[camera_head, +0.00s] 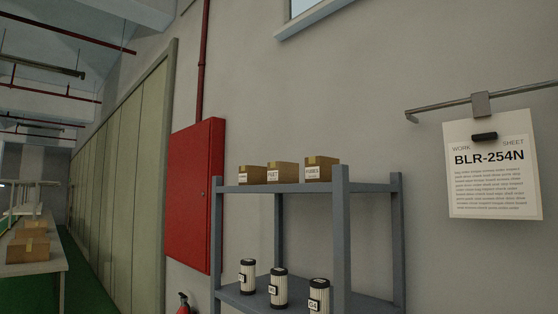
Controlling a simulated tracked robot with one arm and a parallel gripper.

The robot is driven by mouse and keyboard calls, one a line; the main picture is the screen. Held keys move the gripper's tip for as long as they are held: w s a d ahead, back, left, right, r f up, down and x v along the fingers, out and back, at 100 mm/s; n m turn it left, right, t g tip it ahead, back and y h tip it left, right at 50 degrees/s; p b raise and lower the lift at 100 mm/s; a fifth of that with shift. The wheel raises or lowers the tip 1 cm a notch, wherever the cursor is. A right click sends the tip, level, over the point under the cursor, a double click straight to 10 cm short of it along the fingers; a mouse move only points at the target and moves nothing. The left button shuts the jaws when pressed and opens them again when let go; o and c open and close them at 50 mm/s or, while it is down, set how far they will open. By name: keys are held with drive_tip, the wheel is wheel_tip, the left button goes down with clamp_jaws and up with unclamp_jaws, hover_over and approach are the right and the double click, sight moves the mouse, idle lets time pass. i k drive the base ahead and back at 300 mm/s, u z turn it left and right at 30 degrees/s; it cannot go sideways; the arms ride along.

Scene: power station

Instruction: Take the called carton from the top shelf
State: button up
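Three small brown cartons stand in a row on the top shelf of a grey-blue rack (372,187): a left carton (252,168), a middle carton (283,165) and a right carton (321,161). Each has a white label on its front; the print is too small to read surely. A work sheet (493,185) hangs from a metal rod on the wall at the right and reads "BLR-254N". My gripper is not in view.
A red wall cabinet (194,195) is left of the rack, with a fire extinguisher (184,303) below. A table with cartons (28,248) stands far left; green floor is open beside it.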

sight(278, 172)
drive_tip(key=u, duration=0.5)
drive_tip(key=k, duration=1.15)
drive_tip(key=u, duration=0.75)
drive_tip(key=i, duration=1.95)
drive_tip(key=z, duration=0.4)
drive_tip(key=i, duration=1.15)
drive_tip(key=z, duration=1.3)
drive_tip(key=i, duration=0.85)
drive_tip(key=z, duration=0.5)
